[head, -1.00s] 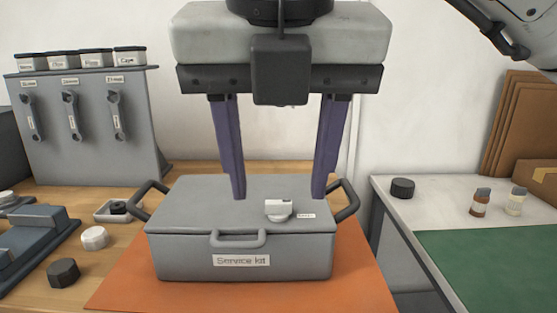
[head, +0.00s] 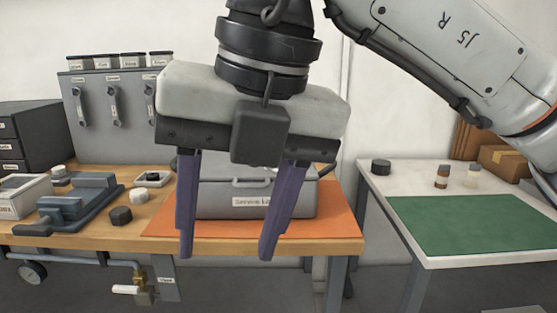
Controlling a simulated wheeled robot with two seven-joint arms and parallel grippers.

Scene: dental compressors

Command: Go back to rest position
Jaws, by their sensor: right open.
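My right gripper (head: 227,252) hangs in the middle of the head view, tilted a little, its two purple fingers wide apart with nothing between them. It is in front of the grey service kit case (head: 305,196), and covers part of it. The case is shut and sits on an orange mat (head: 335,226) on the wooden bench (head: 75,237). Its label and front handle show between and beside the fingers. My right arm comes in from the upper right. My left gripper does not show.
A white table (head: 450,262) with a green mat (head: 445,222), a black knob (head: 380,167) and two small bottles stands at right. A blue-grey clamp-like device (head: 75,203) and loose caps lie at left. A tool rack (head: 115,120) stands behind. Below the bench are a gauge and a valve.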

